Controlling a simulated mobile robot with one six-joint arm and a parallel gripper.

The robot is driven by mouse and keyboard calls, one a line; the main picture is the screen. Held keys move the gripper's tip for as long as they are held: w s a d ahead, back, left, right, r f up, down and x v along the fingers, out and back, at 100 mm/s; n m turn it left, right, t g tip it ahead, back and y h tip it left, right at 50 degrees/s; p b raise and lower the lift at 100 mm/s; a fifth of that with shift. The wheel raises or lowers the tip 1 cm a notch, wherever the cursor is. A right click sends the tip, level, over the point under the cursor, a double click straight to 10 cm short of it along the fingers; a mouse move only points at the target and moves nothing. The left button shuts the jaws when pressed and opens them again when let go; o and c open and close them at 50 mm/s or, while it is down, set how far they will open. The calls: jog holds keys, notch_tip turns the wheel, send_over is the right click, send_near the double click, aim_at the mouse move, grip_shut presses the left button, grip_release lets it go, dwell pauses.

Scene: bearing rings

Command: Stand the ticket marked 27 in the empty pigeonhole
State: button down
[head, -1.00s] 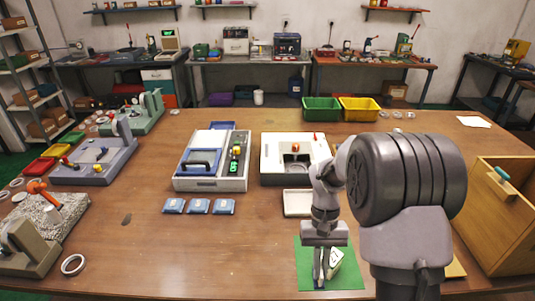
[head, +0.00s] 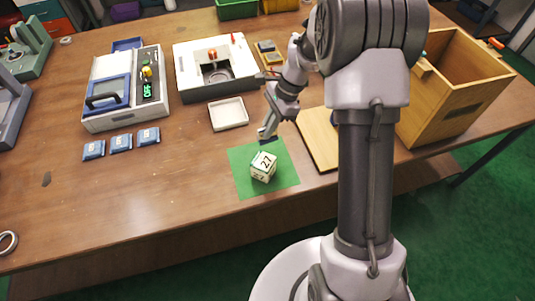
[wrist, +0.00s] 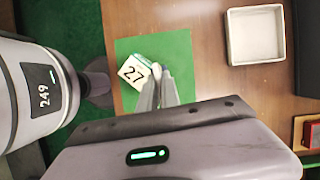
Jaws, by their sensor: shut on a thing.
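A white block (head: 264,166) marked 27 stands on the green mat (head: 285,178) in the head view. The same block shows in the wrist view (wrist: 134,71), just left of my fingertips. My gripper (head: 267,133) is low at the mat's far edge, beyond the block. In the wrist view my gripper (wrist: 161,72) has its fingers close together on a small dark-blue and white thing, mostly hidden between them. I cannot read any mark on it. No empty pigeonhole can be made out.
A shallow white tray (head: 229,127) lies beyond the mat. Several blue packets (head: 121,142) lie left on the table. A flat wooden board (head: 315,150) and an open wooden box (head: 461,125) are at right. A white machine (head: 190,60) stands behind.

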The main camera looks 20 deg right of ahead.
jog(key=shift+m, duration=0.6)
jog(key=f+b, duration=0.1)
jog(key=f, duration=0.2)
jog(key=f+b, duration=0.1)
jog(key=f, duration=0.2)
jog(key=f+b, duration=0.2)
jog(key=f, duration=0.1)
jog(key=shift+w+d+f, duration=0.2)
jog(key=shift+w+f, duration=0.1)
jog(key=shift+f, duration=0.1)
jog(key=shift+f, duration=0.2)
jog(key=c, duration=1.8)
grip_release()
jog(key=shift+c, duration=0.2)
jog(key=shift+r, duration=0.1)
